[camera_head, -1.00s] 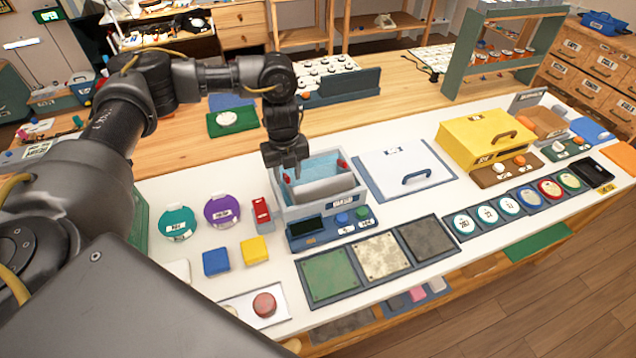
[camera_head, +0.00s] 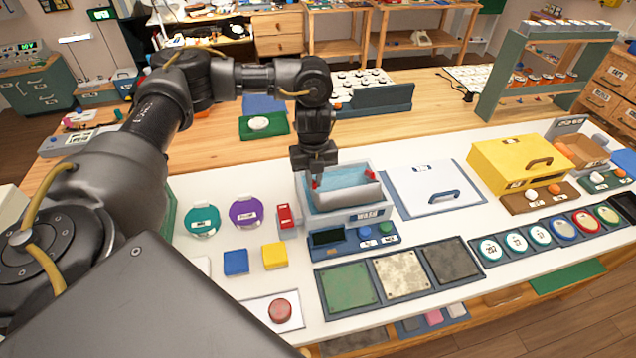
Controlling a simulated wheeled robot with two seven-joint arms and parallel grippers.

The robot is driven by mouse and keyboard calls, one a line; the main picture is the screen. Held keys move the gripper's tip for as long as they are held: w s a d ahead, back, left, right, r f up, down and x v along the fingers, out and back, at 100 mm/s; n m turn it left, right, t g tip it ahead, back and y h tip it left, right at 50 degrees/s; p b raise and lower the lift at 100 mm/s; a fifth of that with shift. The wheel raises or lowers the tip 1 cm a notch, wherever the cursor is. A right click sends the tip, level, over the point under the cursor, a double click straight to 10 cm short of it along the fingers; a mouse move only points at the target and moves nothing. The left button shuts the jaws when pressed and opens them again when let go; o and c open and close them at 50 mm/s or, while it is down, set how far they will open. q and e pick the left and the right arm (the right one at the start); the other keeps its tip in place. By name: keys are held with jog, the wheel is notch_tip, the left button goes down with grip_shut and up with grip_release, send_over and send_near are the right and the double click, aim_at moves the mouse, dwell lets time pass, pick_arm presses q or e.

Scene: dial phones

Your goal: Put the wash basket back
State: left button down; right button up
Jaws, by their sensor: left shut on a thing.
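The wash basket (camera_head: 348,195) is a light grey tray with red end grips. It sits within the open top of the box marked WASH (camera_head: 346,217), with blue water (camera_head: 345,174) showing behind it. My left gripper (camera_head: 317,180) points down at the basket's left red grip and is shut on the basket there. The fingertips partly hide that grip; the right red grip (camera_head: 367,170) is free. I cannot tell whether the basket rests on the bottom of the box. My right gripper is not in view.
A white lidded panel with a handle (camera_head: 435,187) lies right of the box. A control panel with buttons (camera_head: 352,238) is in front. Teal (camera_head: 202,221) and purple (camera_head: 246,213) discs and a red block (camera_head: 285,216) stand left. A yellow box (camera_head: 515,163) is farther right.

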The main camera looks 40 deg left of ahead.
pick_arm(q)
notch_tip(320, 180, up, 3)
jog(key=shift+d+f, duration=0.15)
jog(key=s+d+r, duration=0.2)
jog(key=r, duration=0.1)
jog(key=s+d+r, duration=0.1)
jog(key=r, duration=0.1)
jog(key=shift+s+b, duration=0.15)
jog(key=shift+b, duration=0.15)
jog(key=s+d+r+b, duration=0.2)
jog(key=s+d+r, duration=0.2)
jog(key=s+d, duration=0.3)
jog(key=w+d+r+n, duration=0.1)
jog(key=w+n, duration=0.1)
jog(key=n, duration=0.9)
jog(key=w+d+r+n, duration=0.1)
jog(key=w+r+n, duration=0.1)
jog(key=n, duration=1)
jog(key=shift+w+r, duration=0.3)
jog(key=shift+w, duration=0.35)
